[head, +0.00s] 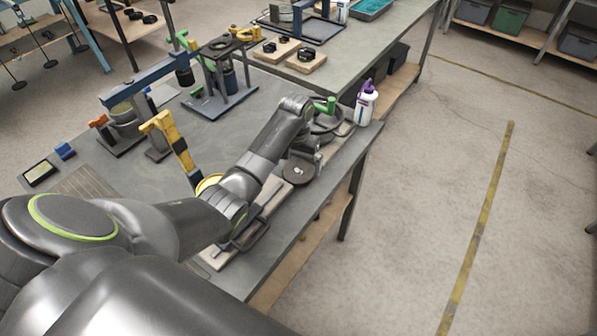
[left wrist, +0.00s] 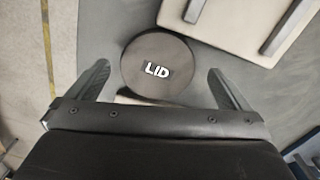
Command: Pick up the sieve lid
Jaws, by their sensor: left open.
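The sieve lid (head: 298,174) is a dark round disc with a small white mark, lying near the right edge of the grey table. In the left wrist view the lid (left wrist: 150,82) reads "LID" in white and sits centred between the finger tips. My left gripper (head: 306,160) points down just over the lid in the head view and hides part of its far side. In the left wrist view the left gripper (left wrist: 158,72) is open, one finger on each side of the lid, with a gap on both sides. My right gripper is not in view.
A white bottle with a purple cap (head: 366,104) stands beyond the gripper, beside a green handle (head: 326,106). A pale board with dark bars (left wrist: 237,24) lies close to the lid. A yellow upright tool (head: 170,140) stands to the left.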

